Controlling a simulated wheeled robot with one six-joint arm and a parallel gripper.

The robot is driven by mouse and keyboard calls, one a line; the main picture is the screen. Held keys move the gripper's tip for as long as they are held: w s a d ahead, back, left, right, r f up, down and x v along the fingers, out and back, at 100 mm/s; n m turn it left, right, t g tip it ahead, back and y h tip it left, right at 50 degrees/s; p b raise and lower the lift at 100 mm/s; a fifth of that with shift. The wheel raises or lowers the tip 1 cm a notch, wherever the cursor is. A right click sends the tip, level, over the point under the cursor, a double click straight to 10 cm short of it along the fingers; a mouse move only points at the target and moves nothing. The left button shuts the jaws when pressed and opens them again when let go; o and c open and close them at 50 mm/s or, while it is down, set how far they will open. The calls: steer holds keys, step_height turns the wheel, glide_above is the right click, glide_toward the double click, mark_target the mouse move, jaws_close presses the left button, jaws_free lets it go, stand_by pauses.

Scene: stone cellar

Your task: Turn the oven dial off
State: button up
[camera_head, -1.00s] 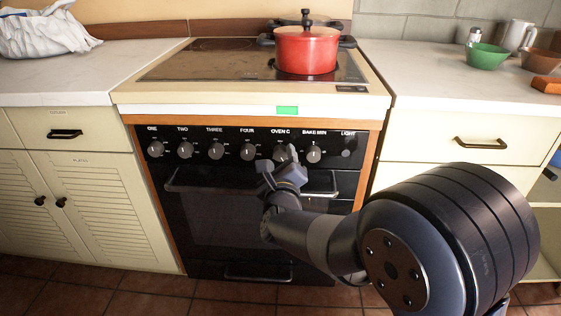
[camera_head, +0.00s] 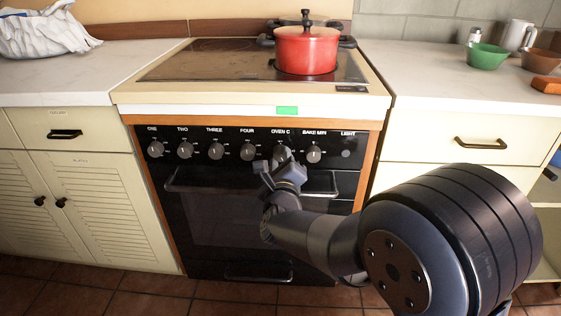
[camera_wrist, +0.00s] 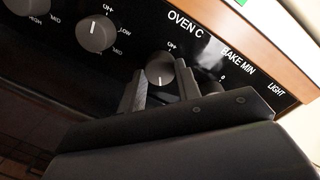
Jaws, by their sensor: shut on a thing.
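The oven dial, a round grey knob under the label OVEN C, sits on the black control panel of the oven (camera_head: 205,215). In the wrist view the oven dial (camera_wrist: 160,69) is between my two fingers, and its white mark points downward, away from the OFF label above it. My gripper (camera_wrist: 162,82) is shut on the dial. In the head view my gripper (camera_head: 277,165) is at the panel and covers part of the dial (camera_head: 280,152).
Other knobs flank the dial: FOUR (camera_head: 248,152) at left and BAKE MIN (camera_head: 314,154) at right. The oven door handle (camera_head: 318,192) runs just below my gripper. A red pot (camera_head: 306,52) stands on the hob above.

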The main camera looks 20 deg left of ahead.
steer(key=n, duration=0.3)
steer(key=shift+n, duration=0.4)
steer(key=n+p, duration=0.1)
steer(key=n, duration=0.2)
steer(key=shift+r+n+g+h, duration=0.1)
steer(key=shift+n+g+h, duration=0.2)
steer(key=n+p, duration=0.2)
steer(key=n, duration=0.1)
steer(key=shift+a, duration=0.1)
steer(key=n+p, duration=0.2)
steer(key=n, duration=0.1)
steer(key=shift+r+n+h, duration=0.1)
steer(key=shift+n+h, duration=0.2)
steer(key=n+p, duration=0.2)
steer(key=n, duration=0.1)
steer(key=shift+n+h, duration=0.3)
steer(key=n+p, duration=0.3)
steer(key=n, duration=0.1)
steer(key=shift+a+h, duration=0.1)
steer(key=shift+h, duration=0.2)
steer(key=n+p, duration=0.2)
steer(key=n, duration=0.4)
steer(key=shift+f+t+p, duration=0.2)
steer(key=shift+t+p, duration=0.1)
steer(key=shift+t, duration=0.1)
